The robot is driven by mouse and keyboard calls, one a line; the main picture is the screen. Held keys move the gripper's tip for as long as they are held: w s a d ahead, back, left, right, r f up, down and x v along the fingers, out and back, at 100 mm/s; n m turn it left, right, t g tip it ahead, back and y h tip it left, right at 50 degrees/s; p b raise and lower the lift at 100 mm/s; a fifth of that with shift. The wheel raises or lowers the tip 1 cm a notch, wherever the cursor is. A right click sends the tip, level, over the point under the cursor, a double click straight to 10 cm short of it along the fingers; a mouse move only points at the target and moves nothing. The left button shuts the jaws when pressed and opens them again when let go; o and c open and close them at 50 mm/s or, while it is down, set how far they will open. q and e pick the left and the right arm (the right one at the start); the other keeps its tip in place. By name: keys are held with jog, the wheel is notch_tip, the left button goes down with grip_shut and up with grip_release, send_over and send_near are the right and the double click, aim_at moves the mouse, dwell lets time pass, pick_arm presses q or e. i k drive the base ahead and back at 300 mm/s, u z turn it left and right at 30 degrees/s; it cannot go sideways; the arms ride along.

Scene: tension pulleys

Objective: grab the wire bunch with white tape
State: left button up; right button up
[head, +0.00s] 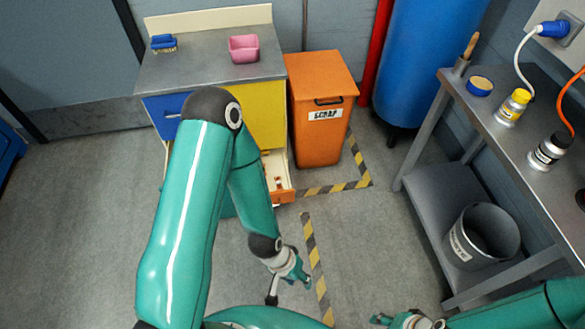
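I cannot make out a wire bunch with white tape in the head view. An orange-fronted drawer (284,196) stands open at the lower right of the cabinet. A small red and white thing (278,182) lies in it, too small to identify, and my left arm hides part of the drawer. My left gripper (289,290) hangs over the floor in front of the drawer, its fingers spread and empty. My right gripper (380,319) is at the bottom edge, partly cut off, and its opening is unclear.
The grey-topped cabinet (205,72) holds a blue brush (163,43) and a pink tub (244,48). An orange scrap bin (318,120) stands right of it. A metal workbench (515,125) with bottles and a bucket (480,237) is at right. Floor is clear at left.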

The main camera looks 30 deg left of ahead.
aim_at(278, 182)
jog(key=z, duration=0.05)
jog(key=i, duration=1.8)
jog(key=u, duration=1.9)
jog(key=k, duration=0.5)
jog(key=u, duration=0.65)
jog(key=i, duration=1)
jog(key=u, duration=0.05)
